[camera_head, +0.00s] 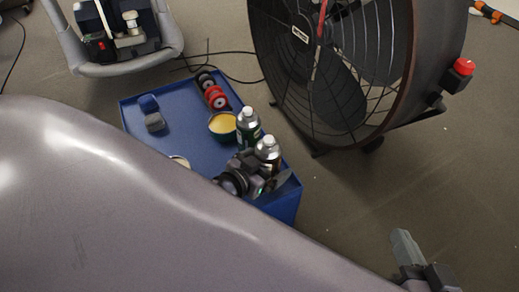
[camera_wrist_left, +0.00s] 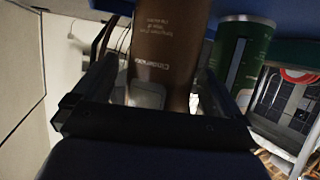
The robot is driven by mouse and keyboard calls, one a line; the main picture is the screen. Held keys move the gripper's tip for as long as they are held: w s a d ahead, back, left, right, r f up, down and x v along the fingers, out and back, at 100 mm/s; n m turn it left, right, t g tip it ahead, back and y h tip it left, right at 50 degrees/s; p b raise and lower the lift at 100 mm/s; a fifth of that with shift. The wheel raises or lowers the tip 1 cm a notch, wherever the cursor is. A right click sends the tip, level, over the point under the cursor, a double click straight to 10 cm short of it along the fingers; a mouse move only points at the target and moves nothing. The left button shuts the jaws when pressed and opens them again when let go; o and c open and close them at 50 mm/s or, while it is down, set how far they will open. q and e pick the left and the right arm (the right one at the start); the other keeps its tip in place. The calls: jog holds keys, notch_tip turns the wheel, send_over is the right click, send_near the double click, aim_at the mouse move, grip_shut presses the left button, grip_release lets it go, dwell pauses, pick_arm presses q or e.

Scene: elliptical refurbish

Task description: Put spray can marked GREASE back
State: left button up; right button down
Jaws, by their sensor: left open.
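Two spray cans with silver tops stand at the right side of a blue cart top (camera_head: 185,150). One is a green can (camera_head: 248,132), the other a brown can (camera_head: 268,150); no GREASE marking is readable. My left gripper (camera_head: 268,178) is open at the brown can. In the left wrist view the brown can (camera_wrist_left: 170,45) stands between the open fingers; contact cannot be told. The green can (camera_wrist_left: 238,60) is just beside it. My right gripper (camera_head: 412,250) is at the lower right, over the floor, away from the cans; its jaw opening is unclear.
A yellow-filled tin (camera_head: 222,125), red and black rollers (camera_head: 214,92) and a small blue-grey item (camera_head: 152,113) sit on the cart. A large fan (camera_head: 335,70) stands close to its right. A smooth grey surface (camera_head: 120,210) hides the cart's lower left.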

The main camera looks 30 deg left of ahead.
pick_arm(q)
jog(key=shift+s+r, duration=0.2)
jog(key=shift+s, duration=0.05)
jog(key=p+v, duration=0.3)
jog(key=v, duration=0.8)
jog(key=shift+s, duration=0.2)
pick_arm(e)
jog(key=shift+s+d+r+g+h, duration=0.1)
jog(key=shift+d+g+h, duration=0.2)
jog(key=shift+h, duration=0.1)
pick_arm(q)
jog(key=shift+a, duration=0.15)
